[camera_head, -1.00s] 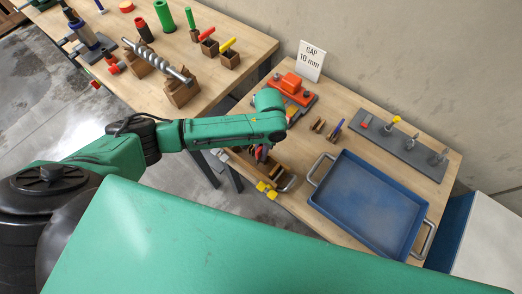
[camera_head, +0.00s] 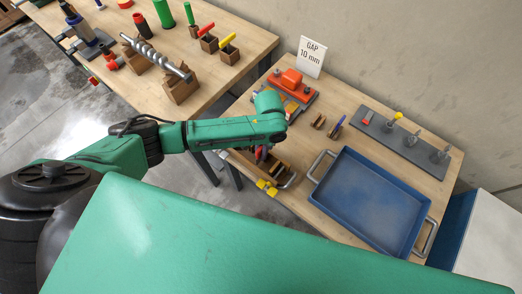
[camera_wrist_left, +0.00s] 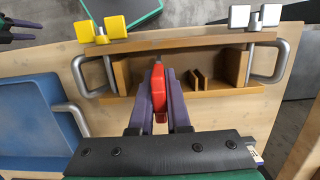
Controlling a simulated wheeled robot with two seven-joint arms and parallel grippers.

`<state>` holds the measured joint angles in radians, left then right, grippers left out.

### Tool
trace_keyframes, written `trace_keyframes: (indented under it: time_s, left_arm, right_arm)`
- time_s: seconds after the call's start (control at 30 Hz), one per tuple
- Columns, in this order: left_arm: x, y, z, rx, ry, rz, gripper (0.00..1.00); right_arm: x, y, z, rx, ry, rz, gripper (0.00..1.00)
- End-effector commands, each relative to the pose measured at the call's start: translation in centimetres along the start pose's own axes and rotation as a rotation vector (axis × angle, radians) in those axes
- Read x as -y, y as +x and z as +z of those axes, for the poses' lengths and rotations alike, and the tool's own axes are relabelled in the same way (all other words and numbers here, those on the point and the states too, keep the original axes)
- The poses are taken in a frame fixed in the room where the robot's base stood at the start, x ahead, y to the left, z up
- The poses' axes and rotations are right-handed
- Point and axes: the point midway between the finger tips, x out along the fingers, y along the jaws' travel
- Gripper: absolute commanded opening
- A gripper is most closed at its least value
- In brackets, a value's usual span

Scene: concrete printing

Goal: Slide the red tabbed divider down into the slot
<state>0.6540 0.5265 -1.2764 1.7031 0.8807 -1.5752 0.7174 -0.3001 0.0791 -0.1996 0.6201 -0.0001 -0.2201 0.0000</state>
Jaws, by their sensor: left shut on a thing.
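The red divider (camera_wrist_left: 158,72) is held upright between the dark purple fingers of my left gripper (camera_wrist_left: 158,90). In the head view my left gripper (camera_head: 262,157) is at the wooden box, mostly hidden by its own arm. The wooden box (camera_wrist_left: 212,41) lies under the fingers in the wrist view, with the divider over its left part. Thin wooden walls (camera_wrist_left: 200,79) stand inside the box to the right of the divider. The divider's lower edge is hidden, so I cannot tell how deep it sits. My right gripper (camera_wrist_left: 28,30) shows at the wrist view's upper left corner, its fingers apart.
The box has metal side handles and yellow blocks (camera_head: 266,187) along its edge. The blue tray (camera_head: 372,205) stands right of it. An orange and grey fixture (camera_head: 290,88), small wooden holders (camera_head: 319,121) and a grey rack (camera_head: 403,146) stand farther back.

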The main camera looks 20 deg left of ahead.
Motion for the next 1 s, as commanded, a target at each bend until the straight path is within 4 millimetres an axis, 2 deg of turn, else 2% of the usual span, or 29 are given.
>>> trace_keyframes:
  time_s: [0.87, 0.9, 0.97, 1.0]
  left_arm:
    - [0.0, 2.2, -0.4, -0.001, -0.001, 0.000, 0.00]
    - [0.0, 2.2, -0.4, -0.001, 0.000, 0.000, 0.18]
    - [0.0, 2.2, -0.4, -0.001, 0.000, 0.000, 0.41]
    - [0.0, 2.2, -0.4, -0.001, 0.000, 0.000, 0.50]
  right_arm:
    - [-0.1, 1.1, 0.1, 0.000, -0.001, 0.001, 0.50]
    - [-0.1, 1.1, 0.1, 0.000, -0.001, 0.001, 0.50]
    - [-0.1, 1.0, 0.1, 0.000, -0.001, 0.001, 0.50]
    - [-0.1, 1.0, 0.1, 0.000, -0.001, 0.001, 0.50]
